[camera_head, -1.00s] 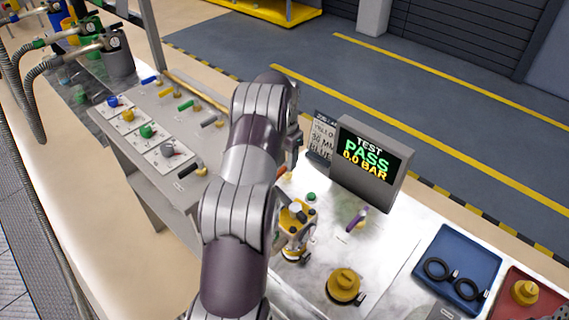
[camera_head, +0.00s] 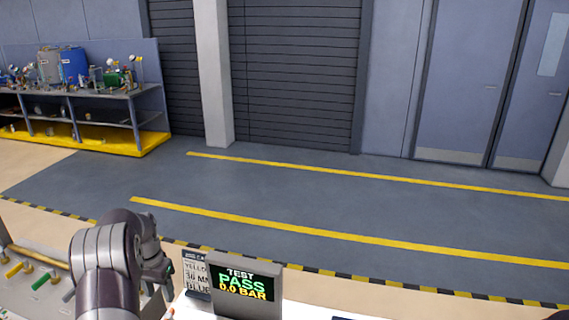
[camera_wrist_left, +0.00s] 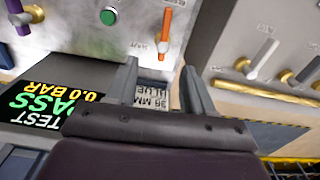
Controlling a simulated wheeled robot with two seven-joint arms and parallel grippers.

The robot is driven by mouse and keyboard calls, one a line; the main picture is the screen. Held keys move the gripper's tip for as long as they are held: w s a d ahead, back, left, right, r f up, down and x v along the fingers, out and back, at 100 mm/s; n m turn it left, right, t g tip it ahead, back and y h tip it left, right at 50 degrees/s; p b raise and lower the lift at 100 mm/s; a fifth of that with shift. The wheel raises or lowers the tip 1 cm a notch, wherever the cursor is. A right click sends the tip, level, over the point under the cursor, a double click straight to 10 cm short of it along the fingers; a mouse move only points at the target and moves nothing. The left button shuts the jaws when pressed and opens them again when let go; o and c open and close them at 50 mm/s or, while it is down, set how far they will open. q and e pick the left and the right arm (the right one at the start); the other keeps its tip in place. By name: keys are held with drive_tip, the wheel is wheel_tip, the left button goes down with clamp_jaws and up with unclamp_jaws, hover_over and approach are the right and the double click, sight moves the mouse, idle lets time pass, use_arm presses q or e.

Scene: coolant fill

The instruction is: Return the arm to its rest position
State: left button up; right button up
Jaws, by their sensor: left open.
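My left arm rises from the bottom left of the head view, and its left gripper (camera_head: 158,264) is left of the test display. In the left wrist view, the two dark fingers (camera_wrist_left: 162,88) stand wide apart with nothing held between them. The test display (camera_head: 246,288) reads "TEST PASS 0.0 BAR"; it also shows upside down at the left of the wrist view (camera_wrist_left: 40,108). A lettered card (camera_head: 196,273) stands beside the display and shows beyond the gap between the fingers. My right gripper is out of view.
A valve panel (camera_head: 22,293) with coloured levers is at the lower left. The wrist view shows a green button (camera_wrist_left: 108,16) and an orange lever (camera_wrist_left: 165,30). Beyond the bench, the grey floor (camera_head: 300,205) with yellow lines is clear. A shelf unit (camera_head: 85,100) stands far left.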

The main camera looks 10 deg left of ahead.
use_arm(q)
drive_tip(key=s+d+r+t, duration=0.1)
drive_tip(key=s+d+r, duration=0.1)
drive_tip(key=s+d, duration=0.35)
drive_tip(key=s+d+r, duration=0.2)
drive_tip(key=d+r, duration=0.1)
drive_tip(key=d, duration=0.5)
drive_tip(key=s+d+r+t, duration=0.1)
drive_tip(key=s+d+r, duration=0.1)
drive_tip(key=s+d, duration=0.35)
drive_tip(key=s+d+f+b, duration=0.3)
drive_tip(key=s+d+f, duration=0.2)
drive_tip(key=s, duration=0.3)
drive_tip(key=shift+d+g, duration=0.35)
drive_tip(key=shift+g, duration=0.05)
drive_tip(key=shift+s+r, duration=0.1)
